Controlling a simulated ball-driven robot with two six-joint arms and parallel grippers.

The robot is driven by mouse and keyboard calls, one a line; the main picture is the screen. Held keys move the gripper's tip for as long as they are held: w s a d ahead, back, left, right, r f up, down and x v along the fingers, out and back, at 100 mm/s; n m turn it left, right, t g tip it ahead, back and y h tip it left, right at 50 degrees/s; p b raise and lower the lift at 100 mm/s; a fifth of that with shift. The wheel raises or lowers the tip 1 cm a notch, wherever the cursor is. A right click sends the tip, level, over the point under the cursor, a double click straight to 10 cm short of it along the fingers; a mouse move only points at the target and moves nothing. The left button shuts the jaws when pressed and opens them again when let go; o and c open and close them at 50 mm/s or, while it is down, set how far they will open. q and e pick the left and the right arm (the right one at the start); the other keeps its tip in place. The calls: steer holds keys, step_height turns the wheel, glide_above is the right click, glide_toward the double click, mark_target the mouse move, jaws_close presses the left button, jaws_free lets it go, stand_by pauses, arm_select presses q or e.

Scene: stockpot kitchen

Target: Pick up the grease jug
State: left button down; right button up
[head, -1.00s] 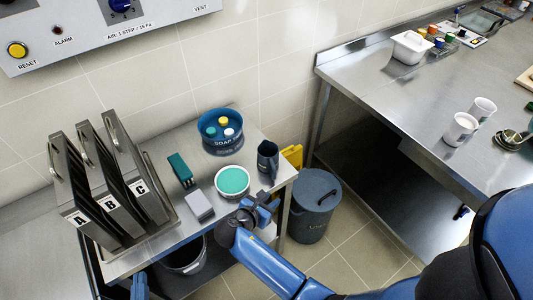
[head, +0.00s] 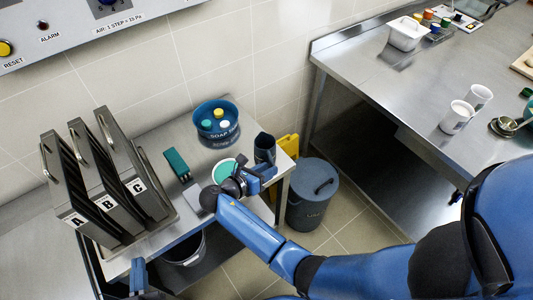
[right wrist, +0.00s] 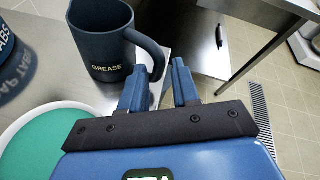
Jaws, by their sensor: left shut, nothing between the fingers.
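The grease jug (head: 264,147) is a dark blue-grey jug standing upright near the right end of the small steel table (head: 180,130). In the right wrist view the jug (right wrist: 97,40) shows its GREASE label, with its handle (right wrist: 153,52) toward my gripper. My right gripper (head: 266,174) is just in front of the jug. In the right wrist view its fingers (right wrist: 160,82) are open, with the handle's lower part at the gap between the tips; I cannot tell whether they touch. My left gripper (head: 137,274) is shut and empty at the lower left, away from the jug.
A tub with a green top (head: 224,170) sits close left of my right gripper. A blue soap bucket (head: 217,126), a green-and-grey block (head: 177,164) and upright panels A, B, C share the table. A lidded bin (head: 312,195) stands on the floor at right.

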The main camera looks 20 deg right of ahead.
mark_target(267, 155)
steer(key=w+d, duration=0.2)
steer(key=d, duration=0.1)
steer(key=shift+w+f+p, duration=0.15)
steer(key=shift+f+p, duration=0.05)
steer(key=shift+p, duration=0.2)
steer(key=shift+w+d+f, duration=0.15)
steer(key=shift+d, duration=0.35)
jaws_close()
